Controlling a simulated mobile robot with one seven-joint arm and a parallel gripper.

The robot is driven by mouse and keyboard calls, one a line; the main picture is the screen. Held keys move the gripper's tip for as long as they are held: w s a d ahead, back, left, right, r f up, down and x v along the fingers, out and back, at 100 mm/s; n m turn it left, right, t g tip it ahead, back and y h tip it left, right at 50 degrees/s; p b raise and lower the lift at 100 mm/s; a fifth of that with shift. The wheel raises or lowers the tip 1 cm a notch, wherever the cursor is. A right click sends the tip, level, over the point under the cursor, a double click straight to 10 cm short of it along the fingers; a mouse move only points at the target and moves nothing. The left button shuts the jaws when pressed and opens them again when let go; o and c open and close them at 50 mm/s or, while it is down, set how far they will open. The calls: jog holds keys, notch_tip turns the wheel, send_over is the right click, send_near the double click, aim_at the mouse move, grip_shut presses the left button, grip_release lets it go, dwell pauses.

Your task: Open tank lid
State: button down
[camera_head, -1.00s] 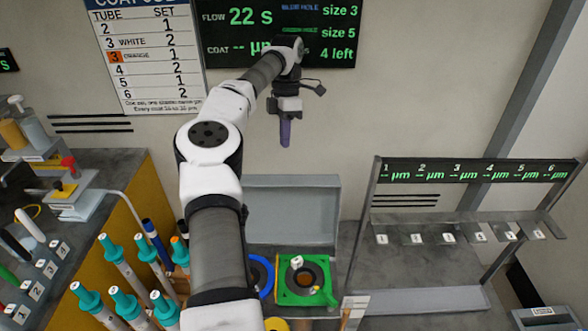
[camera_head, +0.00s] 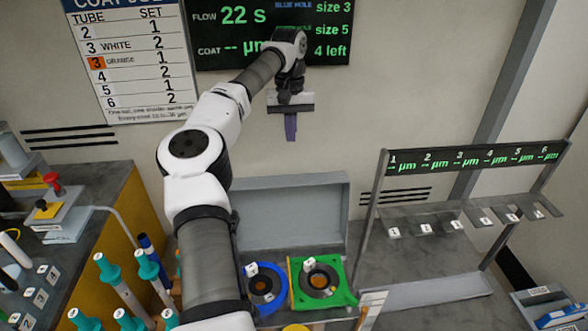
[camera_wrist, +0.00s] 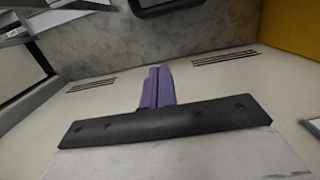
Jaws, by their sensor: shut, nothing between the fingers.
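My gripper (camera_head: 290,127) has purple fingers, pressed together and empty. It hangs pointing down in front of the wall, above the grey upright panel and apart from it. The grey upright panel (camera_head: 290,218), which looks like a raised lid, stands behind a blue ring (camera_head: 279,291) and a green square frame (camera_head: 337,299). Both surround round openings with orange centres. My arm hides the left end of this area, and I cannot tell which part is the tank itself.
A grey rack (camera_head: 383,190) with numbered hooks stands on the right. Teal-capped tubes (camera_head: 145,264) stand at the lower left, close to my arm. A bench (camera_head: 95,205) with devices is at the left.

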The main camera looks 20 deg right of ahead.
jog(key=s+f+p, duration=0.2)
jog(key=s+f, duration=0.2)
jog(key=f, duration=0.4)
jog(key=shift+s+a, duration=0.3)
jog(key=shift+a, duration=0.15)
